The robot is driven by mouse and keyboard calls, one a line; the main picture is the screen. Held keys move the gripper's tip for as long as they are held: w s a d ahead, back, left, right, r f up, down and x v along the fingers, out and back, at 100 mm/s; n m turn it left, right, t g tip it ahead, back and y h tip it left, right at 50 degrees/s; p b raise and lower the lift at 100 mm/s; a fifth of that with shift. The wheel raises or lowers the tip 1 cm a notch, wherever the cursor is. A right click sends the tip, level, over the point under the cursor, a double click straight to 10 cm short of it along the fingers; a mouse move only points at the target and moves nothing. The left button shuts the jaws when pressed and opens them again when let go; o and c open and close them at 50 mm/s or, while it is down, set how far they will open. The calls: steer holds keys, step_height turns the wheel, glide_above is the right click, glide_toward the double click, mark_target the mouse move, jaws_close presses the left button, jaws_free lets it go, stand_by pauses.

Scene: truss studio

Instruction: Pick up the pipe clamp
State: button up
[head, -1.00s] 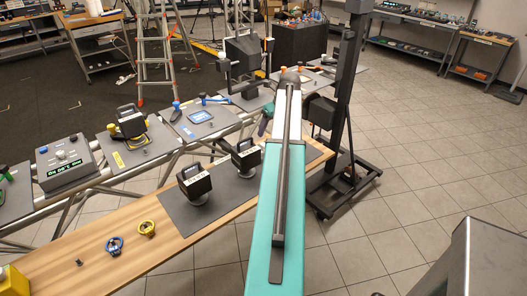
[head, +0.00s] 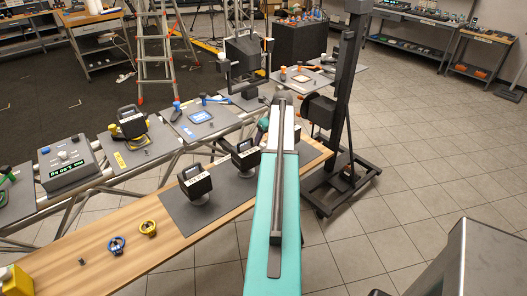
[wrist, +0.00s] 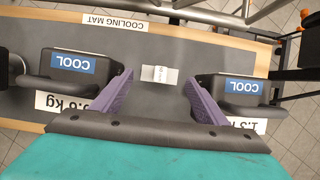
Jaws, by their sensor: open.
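On the wooden bench in the head view lie a blue ring-shaped fitting (head: 117,246) and a yellow ring-shaped fitting (head: 148,228). Both look like clamps; I cannot tell which one is the pipe clamp. Neither shows in the wrist view. My gripper (wrist: 159,77) is open, with its two purple fingers apart over the grey cooling mat (wrist: 150,50). A small white label or flat piece (wrist: 160,75) shows between the fingertips. Nothing is held.
Two black handled units with blue COOL labels flank the fingers, one on the left (wrist: 78,68) and one on the right (wrist: 232,88). A grey control box (head: 68,162) stands on the truss shelf. The wooden bench (head: 75,245) has bare room around the fittings.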

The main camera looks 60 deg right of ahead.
mark_target(263, 144)
steer(key=shift+p+x, duration=1.2)
steer(key=shift+x, duration=1.4)
steer(key=c, duration=1.1)
steer(key=shift+r, duration=0.2)
steer(key=shift+r+b, duration=1.5)
steer(key=shift+r, duration=3.35)
steer(key=shift+r, duration=0.1)
